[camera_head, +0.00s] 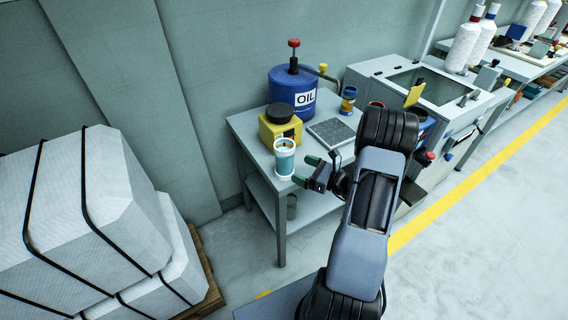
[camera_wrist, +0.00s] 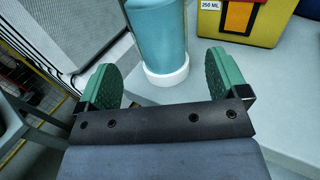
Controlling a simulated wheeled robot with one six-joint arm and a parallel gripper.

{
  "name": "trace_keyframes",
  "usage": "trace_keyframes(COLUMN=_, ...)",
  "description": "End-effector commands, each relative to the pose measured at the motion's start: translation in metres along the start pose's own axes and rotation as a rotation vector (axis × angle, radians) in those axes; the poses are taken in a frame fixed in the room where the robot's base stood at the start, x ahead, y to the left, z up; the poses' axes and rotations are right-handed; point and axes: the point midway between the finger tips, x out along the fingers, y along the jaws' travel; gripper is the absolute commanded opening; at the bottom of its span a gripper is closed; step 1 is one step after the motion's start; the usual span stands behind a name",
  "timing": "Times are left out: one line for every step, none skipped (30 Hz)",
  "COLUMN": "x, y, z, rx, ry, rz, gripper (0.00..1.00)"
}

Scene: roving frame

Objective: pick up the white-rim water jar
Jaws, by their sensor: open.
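The white-rim water jar (camera_head: 284,158) is a clear cylinder with teal contents and white rings at top and bottom. It stands upright at the left front corner of the grey workbench (camera_head: 246,127). In the wrist view the jar (camera_wrist: 157,32) is upright, its top cut off by the frame. My gripper (camera_head: 305,170) is to the right of the jar. Its green fingers are open and point at the jar. In the wrist view the open gripper (camera_wrist: 161,66) has the jar in line with its gap, with space on both sides. No finger appears to touch it.
A yellow container (camera_head: 280,127) with a black lid stands close behind the jar and shows at upper right in the wrist view (camera_wrist: 240,20). A blue oil can (camera_head: 293,87), a dark flat plate (camera_head: 331,132) and a small blue-and-amber jar (camera_head: 348,100) are farther back. Strapped white bales (camera_head: 85,210) stand left.

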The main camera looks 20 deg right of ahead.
Motion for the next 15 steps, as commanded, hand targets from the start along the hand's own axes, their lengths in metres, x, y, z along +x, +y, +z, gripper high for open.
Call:
trace_keyframes(x=0.008, y=0.000, z=0.000, rx=0.000, ry=0.000, rz=0.003, gripper=0.92)
trace_keyframes(x=0.011, y=0.001, z=0.000, rx=0.000, ry=0.000, rz=0.003, gripper=0.92)
trace_keyframes(x=0.015, y=0.000, z=0.000, rx=0.000, ry=0.000, rz=0.002, gripper=0.92)
trace_keyframes(x=0.017, y=0.000, z=0.000, rx=0.000, ry=0.001, rz=0.001, gripper=0.92)
trace_keyframes(x=0.020, y=0.000, z=0.000, rx=0.000, ry=0.001, rz=0.001, gripper=0.92)
trace_keyframes(x=0.022, y=0.000, z=0.000, rx=0.000, ry=0.001, rz=0.001, gripper=0.92)
trace_keyframes(x=0.023, y=0.000, z=0.000, rx=0.000, ry=0.001, rz=0.001, gripper=0.92)
trace_keyframes(x=0.024, y=0.000, z=0.000, rx=0.000, ry=0.001, rz=0.000, gripper=0.92)
trace_keyframes(x=0.025, y=0.000, z=0.000, rx=0.000, ry=0.001, rz=0.000, gripper=0.92)
trace_keyframes(x=0.027, y=0.000, z=0.000, rx=-0.001, ry=0.001, rz=0.000, gripper=0.92)
trace_keyframes(x=0.030, y=0.000, z=0.000, rx=-0.001, ry=0.001, rz=0.001, gripper=0.92)
trace_keyframes(x=0.034, y=0.001, z=0.000, rx=-0.001, ry=0.001, rz=0.003, gripper=0.92)
trace_keyframes(x=0.038, y=0.001, z=0.000, rx=-0.001, ry=0.001, rz=0.004, gripper=0.92)
trace_keyframes(x=0.043, y=0.001, z=-0.001, rx=0.000, ry=0.001, rz=0.004, gripper=0.92)
trace_keyframes(x=0.049, y=0.001, z=-0.001, rx=0.000, ry=0.001, rz=0.005, gripper=0.92)
